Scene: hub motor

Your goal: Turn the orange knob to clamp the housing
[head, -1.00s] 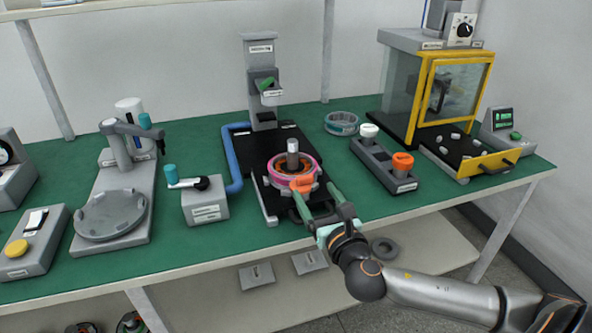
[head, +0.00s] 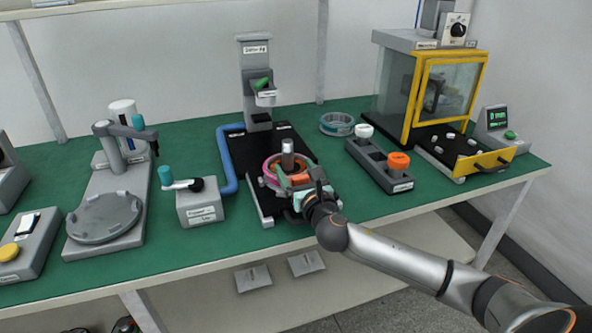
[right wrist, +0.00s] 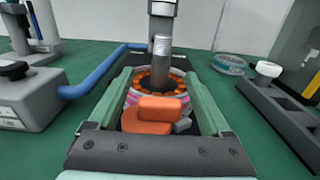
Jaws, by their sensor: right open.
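The orange knob (right wrist: 158,108) stands at the front of the clamp fixture, between the open green fingers of my right gripper (right wrist: 160,82). The fingers lie one on each side of it, with gaps visible. The housing, a round pink-rimmed part (head: 268,169) with an orange inner ring, sits on the fixture behind the knob. A metal post (head: 288,152) rises from its centre. My left gripper is out of view.
A grey press column (head: 255,85) stands behind the fixture. A grey box with a teal-tipped lever (head: 199,204) and blue pipe (head: 226,160) are to the left. A grey block with white and orange caps (head: 380,166) is to the right.

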